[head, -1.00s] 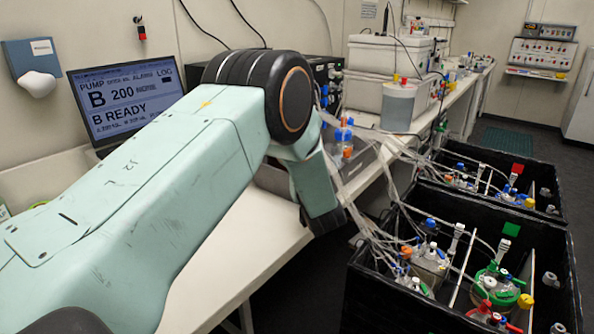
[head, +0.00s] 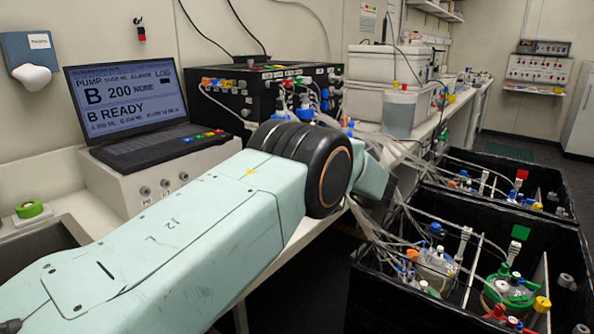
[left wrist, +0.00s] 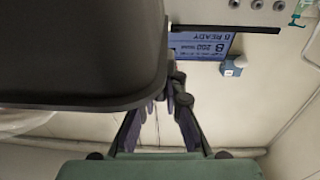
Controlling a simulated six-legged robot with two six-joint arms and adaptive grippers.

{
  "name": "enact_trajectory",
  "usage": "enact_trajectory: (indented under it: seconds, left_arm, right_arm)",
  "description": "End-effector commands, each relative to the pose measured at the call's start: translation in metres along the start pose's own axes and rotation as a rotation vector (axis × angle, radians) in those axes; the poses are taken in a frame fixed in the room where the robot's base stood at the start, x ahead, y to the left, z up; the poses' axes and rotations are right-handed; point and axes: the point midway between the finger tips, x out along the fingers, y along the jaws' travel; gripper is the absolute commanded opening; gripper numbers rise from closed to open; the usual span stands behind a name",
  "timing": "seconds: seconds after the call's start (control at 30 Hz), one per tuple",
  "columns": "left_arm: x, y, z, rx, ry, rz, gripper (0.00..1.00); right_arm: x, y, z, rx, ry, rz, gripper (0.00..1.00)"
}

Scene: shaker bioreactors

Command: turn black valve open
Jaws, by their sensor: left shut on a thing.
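No black valve can be made out in either view. My left gripper (left wrist: 172,85) shows in the left wrist view, its dark fingers drawn together against a large dark grey body (left wrist: 75,50). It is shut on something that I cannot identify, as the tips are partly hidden. Clear tubing (head: 405,150) runs past the far end of the arm to the vessels. My right gripper is in neither view.
The laptop (head: 135,105) reads "B READY" on the left. Behind my arm is a black pump box (head: 250,95) with coloured connectors. Black crates with capped vessels stand at the right, the nearer with a green flag (head: 520,232). Bare floor shows below the bench.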

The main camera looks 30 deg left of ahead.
Motion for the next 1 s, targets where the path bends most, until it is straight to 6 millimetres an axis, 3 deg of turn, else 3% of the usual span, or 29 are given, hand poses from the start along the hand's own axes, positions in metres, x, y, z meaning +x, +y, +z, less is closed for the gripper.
enact_trajectory:
  seconds: [0.3, 0.87, 0.9, 1.0]
  left_arm:
    - [0.0004, 0.0007, -0.0027, -0.006, 0.005, -0.06, 0.0]
    - [0.0009, 0.0005, -0.0048, -0.006, 0.007, -0.074, 0.0]
    - [0.0009, 0.0005, -0.0049, -0.006, 0.007, -0.073, 0.12]
    - [0.0008, 0.0004, -0.0042, -0.005, 0.006, -0.073, 0.2]
  right_arm:
    - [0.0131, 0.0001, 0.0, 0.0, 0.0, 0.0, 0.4]
    - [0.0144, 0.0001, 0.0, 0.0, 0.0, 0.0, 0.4]
    - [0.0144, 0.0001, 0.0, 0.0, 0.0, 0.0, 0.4]
    - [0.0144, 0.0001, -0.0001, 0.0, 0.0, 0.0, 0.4]
